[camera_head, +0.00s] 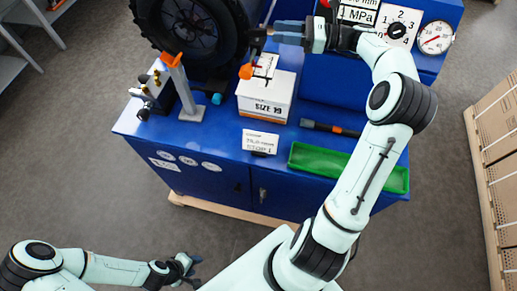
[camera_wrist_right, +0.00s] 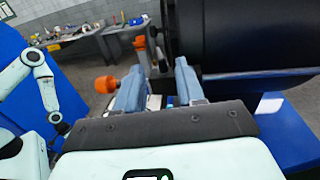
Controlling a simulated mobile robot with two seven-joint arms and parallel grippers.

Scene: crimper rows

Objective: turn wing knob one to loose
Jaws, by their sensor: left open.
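An orange knob (camera_head: 246,71) stands beside the white box marked SIZE 19 (camera_head: 264,107) on the blue bench. In the right wrist view the orange knob (camera_wrist_right: 105,84) is just left of my fingers, apart from them. I cannot tell whether it is wing knob one. My right gripper (camera_head: 283,32) reaches in from the right, above and behind that box. In the wrist view its two blue-grey fingers (camera_wrist_right: 160,75) are apart, with no object clearly between them. My left gripper (camera_head: 190,264) is open and empty, low in front of the bench.
A black wheel (camera_head: 195,30) stands at the back left, by an orange-topped post (camera_head: 178,80). A numbered dial (camera_head: 397,30) and a gauge (camera_head: 435,37) are at the right. A green tray (camera_head: 397,180) and a small sign (camera_head: 260,141) are at the bench front.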

